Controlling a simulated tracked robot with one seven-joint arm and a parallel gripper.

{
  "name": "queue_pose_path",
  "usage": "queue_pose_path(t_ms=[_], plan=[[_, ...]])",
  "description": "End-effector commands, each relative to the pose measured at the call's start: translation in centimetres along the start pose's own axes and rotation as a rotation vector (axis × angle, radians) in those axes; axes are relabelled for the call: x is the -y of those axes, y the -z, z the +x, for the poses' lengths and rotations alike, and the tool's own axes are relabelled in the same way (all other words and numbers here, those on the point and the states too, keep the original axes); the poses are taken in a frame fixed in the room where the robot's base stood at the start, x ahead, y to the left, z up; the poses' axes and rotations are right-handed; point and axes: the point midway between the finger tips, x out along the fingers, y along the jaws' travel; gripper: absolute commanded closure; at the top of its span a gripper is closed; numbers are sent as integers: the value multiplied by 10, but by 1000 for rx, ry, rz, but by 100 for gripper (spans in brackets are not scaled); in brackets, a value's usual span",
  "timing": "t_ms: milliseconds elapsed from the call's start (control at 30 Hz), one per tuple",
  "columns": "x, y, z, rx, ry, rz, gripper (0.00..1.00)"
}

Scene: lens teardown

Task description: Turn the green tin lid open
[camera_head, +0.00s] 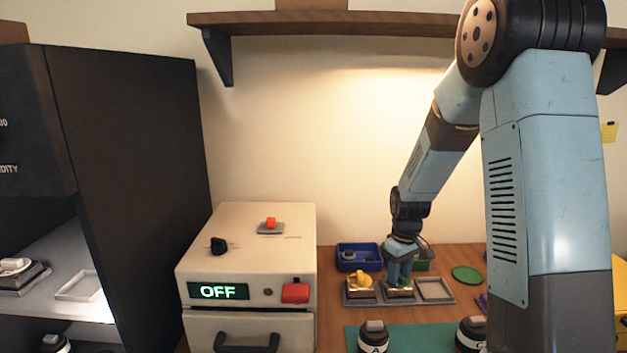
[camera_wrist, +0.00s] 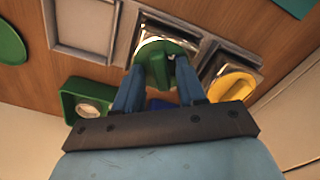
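The green tin lid (camera_wrist: 168,49) is round with a raised grip bar and sits on a metal tin in a grey square tray, seen at the top middle of the wrist view. In the head view my gripper (camera_head: 399,284) points down over it and mostly hides it. In the wrist view the two blue fingers of my gripper (camera_wrist: 160,78) stand on either side of the green grip bar. Whether they press on it cannot be told.
A yellow-lidded tin (camera_head: 362,281) is close on the left; an empty grey tray (camera_head: 435,290) is on the right. A blue bin (camera_head: 359,257) and a green bin (camera_wrist: 68,101) stand behind. A flat green disc (camera_head: 467,274) lies right. Black-topped jars (camera_head: 373,336) stand in front.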

Motion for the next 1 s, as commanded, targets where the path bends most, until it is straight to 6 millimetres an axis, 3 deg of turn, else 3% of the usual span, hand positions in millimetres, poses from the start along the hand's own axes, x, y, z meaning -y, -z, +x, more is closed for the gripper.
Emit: queue_pose_path(t_ms=[33,200,367,700,1000], plan=[[7,-7,13,25,18,-1,57],[7,-7,14,25,19,-1,72],[7,-7,14,24,21,-86,73],[7,-7,14,19,27,-480,74],[8,-7,13,20,28,-554,75]])
